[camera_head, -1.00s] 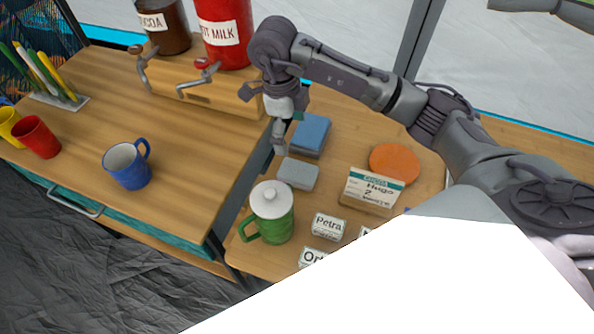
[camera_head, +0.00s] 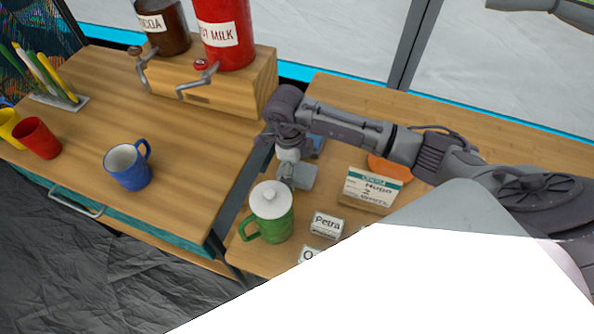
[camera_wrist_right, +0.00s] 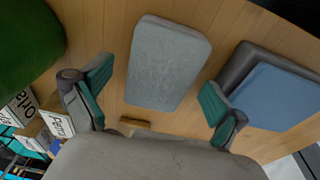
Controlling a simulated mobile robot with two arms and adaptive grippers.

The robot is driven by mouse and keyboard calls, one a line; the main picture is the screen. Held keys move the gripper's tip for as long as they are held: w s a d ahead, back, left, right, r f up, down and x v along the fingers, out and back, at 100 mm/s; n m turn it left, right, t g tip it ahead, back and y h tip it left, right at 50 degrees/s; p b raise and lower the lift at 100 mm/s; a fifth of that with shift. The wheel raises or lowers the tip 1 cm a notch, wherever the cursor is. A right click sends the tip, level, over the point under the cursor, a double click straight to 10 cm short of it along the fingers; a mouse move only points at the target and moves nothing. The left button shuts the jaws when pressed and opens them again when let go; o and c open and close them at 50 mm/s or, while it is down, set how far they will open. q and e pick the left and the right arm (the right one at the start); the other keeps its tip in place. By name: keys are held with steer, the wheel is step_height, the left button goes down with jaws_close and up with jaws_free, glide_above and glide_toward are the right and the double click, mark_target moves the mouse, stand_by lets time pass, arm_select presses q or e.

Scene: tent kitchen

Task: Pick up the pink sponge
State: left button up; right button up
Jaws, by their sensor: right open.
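My left gripper is not in view.
A green mug with a white lid (camera_head: 270,213) stands close in front of the gripper. A "Petra" label block (camera_head: 327,226), a larger sign (camera_head: 372,188) and an orange disc (camera_head: 388,168) are to the right. A wooden dispenser (camera_head: 225,90) stands behind on the left counter.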

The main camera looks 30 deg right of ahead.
mark_target(297, 171)
steer(key=shift+f, duration=0.4)
steer(key=shift+c, duration=0.3)
steer(key=c, duration=0.7)
steer(key=shift+r, duration=0.1)
steer(key=shift+c, duration=0.2)
step_height(297, 171, up, 10)
steer(key=shift+f+b, duration=0.1)
steer(key=shift+b, duration=0.3)
steer(key=c, duration=0.3)
steer(key=shift+s, duration=0.1)
steer(key=shift+c, duration=0.2)
